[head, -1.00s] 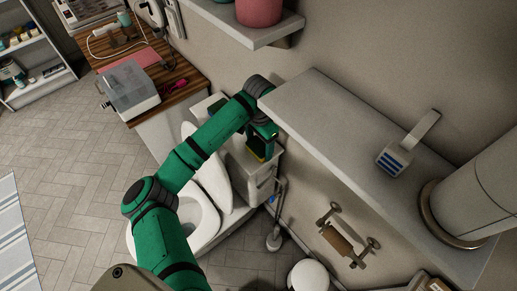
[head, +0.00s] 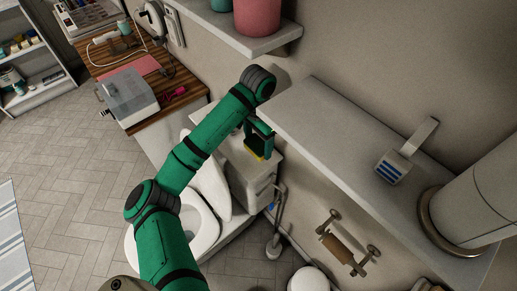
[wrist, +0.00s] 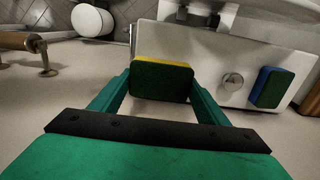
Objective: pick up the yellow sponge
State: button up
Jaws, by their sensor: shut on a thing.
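The yellow sponge (wrist: 161,79), with a dark green scouring side facing the camera, is between the fingers of my gripper (wrist: 158,92) in the wrist view. My gripper is shut on it. In the head view my gripper (head: 259,142) points down over the toilet tank, and only a small yellow strip of the sponge (head: 254,155) shows below it. From these views I cannot tell how far the sponge is above the tank lid (wrist: 208,62).
A blue sponge (wrist: 268,88) with a green side lies on the tank lid beside a round flush button (wrist: 233,82). A grey wall shelf (head: 340,135) is close to the right of my gripper. A paper-roll holder (head: 345,245) is on the wall below.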

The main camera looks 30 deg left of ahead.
jog(key=shift+r, duration=0.8)
jog(key=s+a, duration=0.3)
jog(key=s, duration=0.6)
jog(key=s+a, duration=0.3)
jog(key=s, duration=0.6)
jog(key=shift+s+a+f, duration=0.15)
jog(key=shift+s+a, duration=0.1)
jog(key=shift+s, duration=0.05)
jog(key=shift+o, duration=0.7)
jog(key=shift+w, duration=0.1)
